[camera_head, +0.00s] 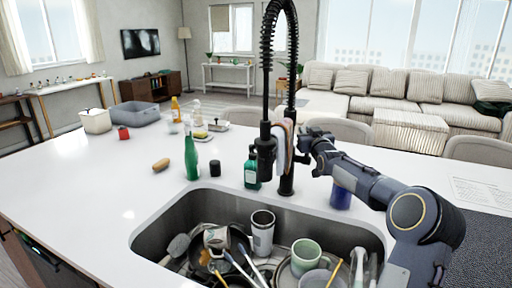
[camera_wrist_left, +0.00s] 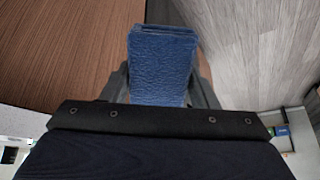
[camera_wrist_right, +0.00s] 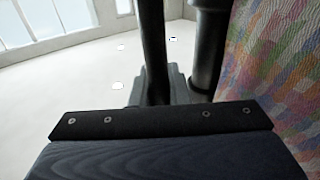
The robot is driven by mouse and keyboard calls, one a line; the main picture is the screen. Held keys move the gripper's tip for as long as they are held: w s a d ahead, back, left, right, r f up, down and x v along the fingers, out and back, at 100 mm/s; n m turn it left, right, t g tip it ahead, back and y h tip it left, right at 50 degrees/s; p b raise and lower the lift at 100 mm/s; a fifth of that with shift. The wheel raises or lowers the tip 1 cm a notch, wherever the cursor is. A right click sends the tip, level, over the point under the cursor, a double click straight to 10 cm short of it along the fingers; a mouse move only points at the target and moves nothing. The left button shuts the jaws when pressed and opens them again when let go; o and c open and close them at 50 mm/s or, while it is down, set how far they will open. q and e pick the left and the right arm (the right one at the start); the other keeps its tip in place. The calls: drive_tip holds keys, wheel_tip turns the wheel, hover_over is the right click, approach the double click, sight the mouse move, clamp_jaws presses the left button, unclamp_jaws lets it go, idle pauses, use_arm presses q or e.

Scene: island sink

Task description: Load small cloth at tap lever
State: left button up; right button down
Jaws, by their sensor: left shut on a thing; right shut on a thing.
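A tall black tap (camera_head: 265,150) with a spring hose stands behind the sink. A multicoloured cloth (camera_head: 284,145) hangs on it; it fills the right side of the right wrist view (camera_wrist_right: 275,70). My right gripper (camera_head: 306,146) is beside the cloth at the tap. In the right wrist view its jaws (camera_wrist_right: 158,95) are shut on a thin dark upright bar (camera_wrist_right: 154,45), which looks like the tap lever. My left gripper (camera_wrist_left: 162,90) is shut on a blue, textured, folded-looking piece (camera_wrist_left: 161,65); it is outside the head view.
The sink (camera_head: 160,236) holds pans, mugs and utensils. A green bottle (camera_head: 191,158), a teal soap bottle (camera_head: 251,170) and a dark cup (camera_head: 215,168) stand behind it. A blue item (camera_head: 341,196) stands under my right arm. The left counter (camera_head: 80,190) is mostly clear.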

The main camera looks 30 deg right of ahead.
use_arm(q)
wheel_tip(320, 180, down, 4)
drive_tip(key=b, duration=0.2)
drive_tip(key=shift+b, duration=0.3)
use_arm(e)
drive_tip(key=shift+s+a+f+t, duration=0.25)
drive_tip(key=shift+a+f+t, duration=0.1)
drive_tip(key=shift+t, duration=0.15)
use_arm(q)
drive_tip(key=shift+f, duration=0.25)
use_arm(e)
drive_tip(key=shift+s+a+r+n, duration=0.1)
drive_tip(key=shift+r+n, duration=0.05)
drive_tip(key=shift+n, duration=0.15)
use_arm(q)
drive_tip(key=shift+r, duration=0.15)
use_arm(e)
drive_tip(key=shift+r, duration=0.2)
drive_tip(key=c, duration=1.4)
unclamp_jaws()
use_arm(q)
drive_tip(key=shift+r, duration=0.1)
